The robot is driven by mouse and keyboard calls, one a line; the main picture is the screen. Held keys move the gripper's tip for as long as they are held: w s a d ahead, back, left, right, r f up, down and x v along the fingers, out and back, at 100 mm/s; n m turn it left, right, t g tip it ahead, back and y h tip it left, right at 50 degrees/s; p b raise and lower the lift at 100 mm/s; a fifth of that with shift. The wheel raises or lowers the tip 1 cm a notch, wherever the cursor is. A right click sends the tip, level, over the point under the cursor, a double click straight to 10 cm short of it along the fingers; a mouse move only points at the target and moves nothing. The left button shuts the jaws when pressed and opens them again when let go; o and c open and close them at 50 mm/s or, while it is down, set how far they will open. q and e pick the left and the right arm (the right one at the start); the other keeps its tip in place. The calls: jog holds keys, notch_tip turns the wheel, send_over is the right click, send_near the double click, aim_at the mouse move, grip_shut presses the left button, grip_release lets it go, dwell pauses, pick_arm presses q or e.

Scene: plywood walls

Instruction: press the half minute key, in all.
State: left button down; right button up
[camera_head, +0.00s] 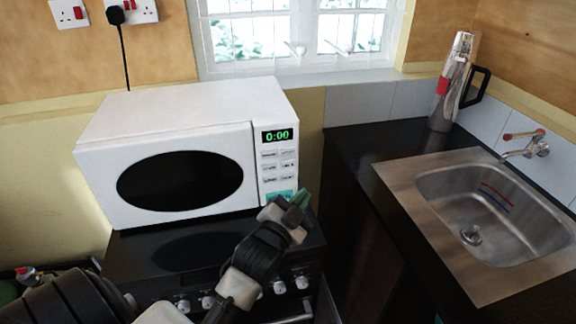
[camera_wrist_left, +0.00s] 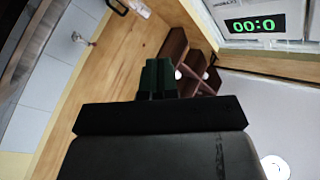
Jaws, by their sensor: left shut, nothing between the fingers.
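A white microwave (camera_head: 180,110) stands on a black stove. Its green display (camera_head: 277,135) reads 0:00, and the display also shows upside down in the left wrist view (camera_wrist_left: 254,24). Below it are rows of small grey keys (camera_head: 279,165), with a teal key (camera_head: 281,196) at the bottom. The key labels are too small to read. My left gripper (camera_head: 302,198) has green fingertips, shut and empty, just right of and in front of the lower key panel. Its fingers (camera_wrist_left: 158,78) also show in the left wrist view. I cannot tell whether it touches the panel. My right gripper is not in view.
The black stove (camera_head: 190,255) with white knobs is below the microwave. A steel sink (camera_head: 500,205) is set in the black counter at the right, with a flask (camera_head: 452,85) behind it. A window (camera_head: 300,35) and wall sockets (camera_head: 130,11) are at the back.

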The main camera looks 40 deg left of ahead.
aim_at(287, 164)
pick_arm(q)
jog(key=shift+w+a+b, duration=0.4)
jog(key=shift+w+a, duration=1)
jog(key=shift+a, duration=0.2)
jog(key=shift+w+a+b, duration=0.4)
jog(key=shift+w+a, duration=1)
jog(key=shift+a, duration=0.2)
jog(key=shift+w+a, duration=0.25)
jog(key=shift+a, duration=0.1)
jog(key=shift+w+a, duration=0.25)
dwell(0.6)
jog(key=shift+s+d+p, duration=0.55)
jog(key=shift+d+p, duration=0.05)
